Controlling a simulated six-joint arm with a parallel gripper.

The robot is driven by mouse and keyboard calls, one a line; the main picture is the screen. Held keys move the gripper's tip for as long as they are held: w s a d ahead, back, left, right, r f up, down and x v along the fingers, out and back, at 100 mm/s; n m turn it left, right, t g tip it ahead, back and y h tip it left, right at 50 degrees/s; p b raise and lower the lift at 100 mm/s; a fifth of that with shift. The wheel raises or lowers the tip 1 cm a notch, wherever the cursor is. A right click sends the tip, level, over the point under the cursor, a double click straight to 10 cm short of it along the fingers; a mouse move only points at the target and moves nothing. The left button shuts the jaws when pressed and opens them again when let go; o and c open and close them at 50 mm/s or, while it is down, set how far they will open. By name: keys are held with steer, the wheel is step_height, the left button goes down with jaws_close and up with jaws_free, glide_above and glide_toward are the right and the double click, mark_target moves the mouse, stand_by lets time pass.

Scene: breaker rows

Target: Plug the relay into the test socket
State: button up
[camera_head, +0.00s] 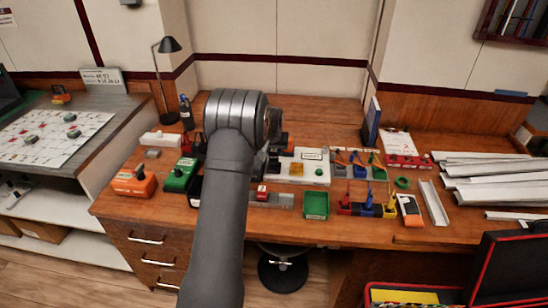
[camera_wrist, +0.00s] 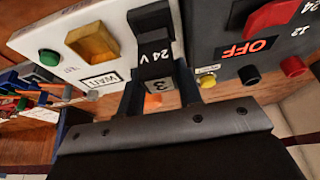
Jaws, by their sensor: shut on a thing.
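In the wrist view my gripper (camera_wrist: 160,96) is shut on a black relay (camera_wrist: 153,60), whose faces read "24 V" and "3". The relay is between the two dark fingers. A black block (camera_wrist: 150,18) shows directly beyond it, at the edge of the white test box (camera_wrist: 112,12). The box has a yellow lamp (camera_wrist: 92,43), a green button (camera_wrist: 49,57) and a "WAIT" label. I cannot make out the test socket's opening or whether the relay touches it. In the head view the white test box (camera_head: 313,178) is right of my arm, which hides the gripper and relay.
A dark unit with a red "OFF" switch (camera_wrist: 275,18) stands close right of the relay in the wrist view. Metal channels (camera_head: 490,175) lie right.

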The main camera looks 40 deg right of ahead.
mark_target(274, 157)
steer(key=shift+f, duration=1.45)
steer(key=shift+f, duration=0.1)
steer(key=o, duration=1)
steer(key=v, duration=1.2)
